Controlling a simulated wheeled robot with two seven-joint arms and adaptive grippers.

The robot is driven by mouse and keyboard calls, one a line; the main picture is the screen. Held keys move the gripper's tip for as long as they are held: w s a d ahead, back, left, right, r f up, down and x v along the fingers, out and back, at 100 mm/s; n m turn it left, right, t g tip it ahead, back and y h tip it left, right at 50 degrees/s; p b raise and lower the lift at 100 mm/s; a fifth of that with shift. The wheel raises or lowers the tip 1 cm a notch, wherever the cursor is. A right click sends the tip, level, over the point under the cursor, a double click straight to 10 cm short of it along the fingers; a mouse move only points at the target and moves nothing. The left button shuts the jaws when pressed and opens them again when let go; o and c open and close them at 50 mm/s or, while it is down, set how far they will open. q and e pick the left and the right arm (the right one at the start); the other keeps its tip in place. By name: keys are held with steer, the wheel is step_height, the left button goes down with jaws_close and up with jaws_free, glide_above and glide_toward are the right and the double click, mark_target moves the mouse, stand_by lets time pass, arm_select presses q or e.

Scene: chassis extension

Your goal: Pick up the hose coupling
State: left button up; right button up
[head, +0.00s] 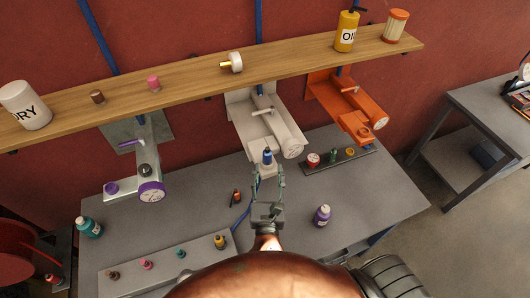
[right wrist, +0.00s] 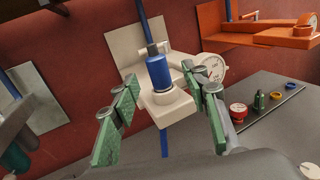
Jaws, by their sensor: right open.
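A blue cylindrical fitting with a dark top, which looks like the hose coupling (head: 267,157), stands upright on the pale front ledge of the white machine. It also shows in the right wrist view (right wrist: 159,72), between the fingers in the picture. My right gripper (head: 268,184) is open and empty in front of the white machine (head: 285,138). Its green-padded fingers show in the right wrist view (right wrist: 163,125), spread left and right of the fitting. The fingers look short of it, with no contact seen. My left gripper is not in view.
An orange machine (head: 350,110) and a dark strip (head: 315,166) with small parts are to the right. A purple-capped bottle (head: 322,215) stands on the grey table (head: 385,195). A wooden shelf (head: 190,80) with bottles and small parts runs above.

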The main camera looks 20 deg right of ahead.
mark_target(267, 158)
steer(key=x, duration=0.4)
steer(key=p+x, duration=0.1)
steer(key=x, duration=0.1)
steer(key=shift+w+a+r, duration=0.1)
steer(key=shift+w+a, duration=0.1)
steer(key=shift+w, duration=0.1)
steer(key=shift+w+d, duration=0.2)
steer(key=shift+w, duration=0.1)
jaws_close()
